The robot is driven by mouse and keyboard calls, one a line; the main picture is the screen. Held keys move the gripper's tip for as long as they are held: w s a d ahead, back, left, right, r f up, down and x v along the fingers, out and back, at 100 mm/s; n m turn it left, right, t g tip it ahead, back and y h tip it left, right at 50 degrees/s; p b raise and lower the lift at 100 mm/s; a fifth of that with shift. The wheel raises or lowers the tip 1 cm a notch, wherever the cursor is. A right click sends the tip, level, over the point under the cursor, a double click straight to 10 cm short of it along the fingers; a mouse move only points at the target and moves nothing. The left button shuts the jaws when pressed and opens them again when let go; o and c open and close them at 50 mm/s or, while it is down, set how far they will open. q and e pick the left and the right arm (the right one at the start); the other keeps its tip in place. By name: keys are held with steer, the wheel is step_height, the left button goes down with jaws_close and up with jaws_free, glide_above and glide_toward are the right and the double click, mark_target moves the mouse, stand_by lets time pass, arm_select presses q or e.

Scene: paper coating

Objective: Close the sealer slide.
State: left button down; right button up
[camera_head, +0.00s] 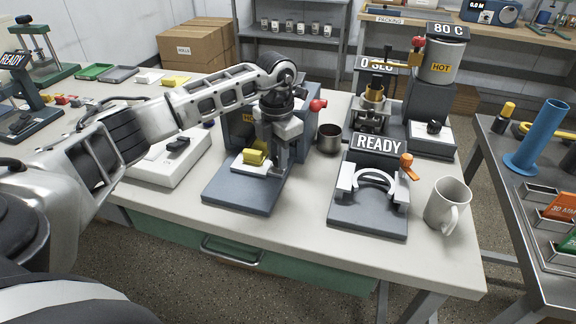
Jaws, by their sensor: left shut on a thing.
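The sealer appears to be the blue-grey machine (238,124) at the middle of the bench, with a flat base (236,195) reaching toward me. A pale slide plate (243,167) lies low over the base, with a yellow block (255,156) on it, which looks like its handle. My left gripper (270,160) points down at the yellow block and is shut on it. The fingers hide part of the block and the plate's right side. The plate sticks out in front of the machine body. My right gripper is not in view.
A dark metal cup (329,138) stands close right of the sealer. A device marked READY (368,205) and a white mug (448,203) are farther right. A white box (165,158) stands left. A hot heater (437,62) is at back right.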

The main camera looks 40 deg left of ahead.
arm_select(q)
steer(key=shift+w+a, duration=0.1)
steer(key=shift+w, duration=0.2)
steer(key=c, duration=1.3)
jaws_free()
steer(key=shift+o, duration=0.2)
steer(key=shift+r, duration=0.15)
